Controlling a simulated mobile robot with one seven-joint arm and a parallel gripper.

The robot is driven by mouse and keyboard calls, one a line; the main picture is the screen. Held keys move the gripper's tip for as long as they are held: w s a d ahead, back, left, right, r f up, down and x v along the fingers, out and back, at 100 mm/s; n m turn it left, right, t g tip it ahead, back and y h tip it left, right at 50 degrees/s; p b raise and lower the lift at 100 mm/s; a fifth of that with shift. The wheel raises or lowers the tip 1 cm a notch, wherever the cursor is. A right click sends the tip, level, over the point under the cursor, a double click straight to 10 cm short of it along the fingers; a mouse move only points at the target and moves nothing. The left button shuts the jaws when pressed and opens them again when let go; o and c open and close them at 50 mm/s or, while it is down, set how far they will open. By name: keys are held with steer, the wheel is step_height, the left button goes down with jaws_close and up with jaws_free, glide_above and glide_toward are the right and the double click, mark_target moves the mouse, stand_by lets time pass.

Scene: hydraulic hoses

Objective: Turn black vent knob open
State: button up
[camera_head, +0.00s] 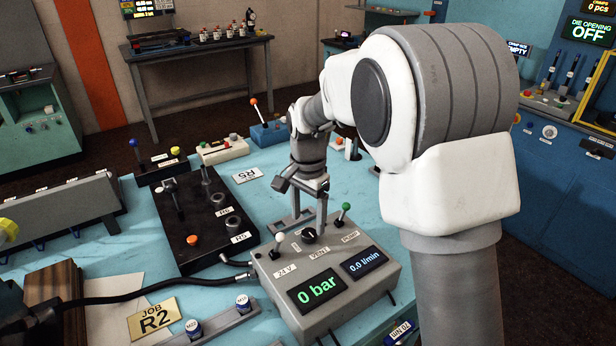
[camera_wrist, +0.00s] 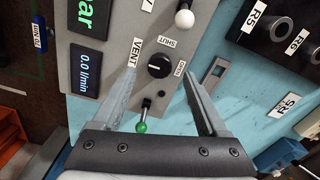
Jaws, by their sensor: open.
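The black vent knob (camera_head: 309,236) sits on the sloped top of a grey control box (camera_head: 262,268), between two toggle levers. In the wrist view the knob (camera_wrist: 159,66) is round with a small pale mark, beside the VENT, SHUT and OPEN labels. I cannot tell exactly where the mark points. My gripper (camera_head: 308,222) points down over the box, just above the knob. In the wrist view its spread fingertips (camera_wrist: 158,80) lie on either side of the knob, with nothing gripped. Whether a finger touches the knob cannot be seen.
A green-tipped PUMP lever (camera_wrist: 142,126) stands between my fingers' lines in the wrist view. A white-tipped lever (camera_head: 279,238) stands left of the knob. The box's displays (camera_head: 318,293) read 0 bar and 0.0 l/min. A black hose block (camera_head: 190,215) lies to the left.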

mark_target(308, 234)
step_height(308, 234, up, 14)
steer(key=shift+f+p, duration=0.25)
steer(key=shift+p, duration=0.1)
steer(key=s+d+r+n+t, duration=0.3)
steer(key=s+d+r+n, duration=0.15)
steer(key=s+d, duration=0.55)
steer(key=s+d+f+n+t, duration=0.1)
steer(key=s+d+n, duration=0.1)
steer(key=s, duration=0.5)
steer(key=s+d+f+n+t, duration=0.1)
steer(key=s+d+f+n, duration=0.1)
steer(key=s, duration=0.5)
steer(key=shift+s+d+f+t, duration=0.25)
steer(key=shift+d+f+t, duration=0.05)
